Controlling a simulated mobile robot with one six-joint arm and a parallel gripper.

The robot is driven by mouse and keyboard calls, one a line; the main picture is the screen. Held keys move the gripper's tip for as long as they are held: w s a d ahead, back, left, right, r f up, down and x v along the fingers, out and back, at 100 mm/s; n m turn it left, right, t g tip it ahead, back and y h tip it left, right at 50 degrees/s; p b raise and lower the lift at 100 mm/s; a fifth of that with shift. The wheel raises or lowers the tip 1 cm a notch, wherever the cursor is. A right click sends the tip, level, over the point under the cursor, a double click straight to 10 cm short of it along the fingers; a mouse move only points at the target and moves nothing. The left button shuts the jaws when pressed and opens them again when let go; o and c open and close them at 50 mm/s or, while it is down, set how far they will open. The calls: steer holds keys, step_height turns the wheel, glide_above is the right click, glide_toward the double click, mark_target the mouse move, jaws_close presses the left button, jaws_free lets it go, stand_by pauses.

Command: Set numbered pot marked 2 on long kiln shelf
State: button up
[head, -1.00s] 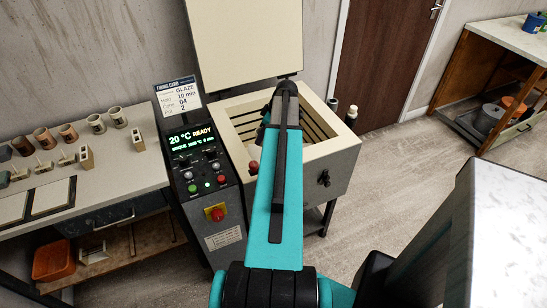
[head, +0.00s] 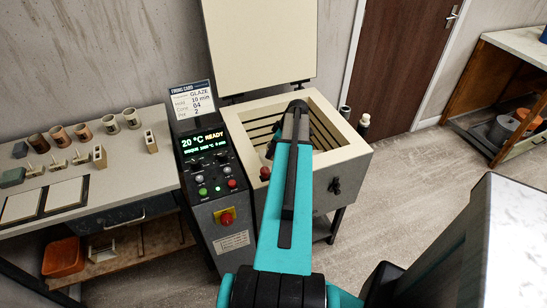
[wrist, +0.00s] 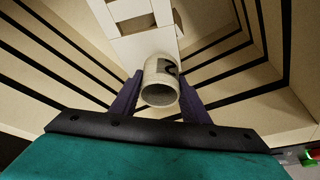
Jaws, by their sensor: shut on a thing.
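A small pale cylindrical pot (wrist: 160,92) with a dark mark, partly visible, is in the wrist view, its open mouth facing the camera. My gripper (wrist: 160,80) is shut on it, with a purple finger on each side. A pale, narrow slab that looks like the long kiln shelf (wrist: 141,46) lies beyond the pot. I cannot tell whether the pot touches it. In the head view my arm reaches into the open kiln (head: 345,143) and hides the pot, the shelf and the fingers.
The kiln walls, with dark grooves, surround the gripper. The raised lid (head: 260,45) stands behind. A control box (head: 212,180) with a firing card (head: 192,100) is at left. Several pots and blocks stand on the left table (head: 120,165).

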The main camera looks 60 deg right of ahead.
steer(key=shift+f, duration=0.8)
steer(key=shift+f+p, duration=0.55)
steer(key=shift+f, duration=1.35)
steer(key=shift+f, duration=0.15)
steer(key=o, duration=1.2)
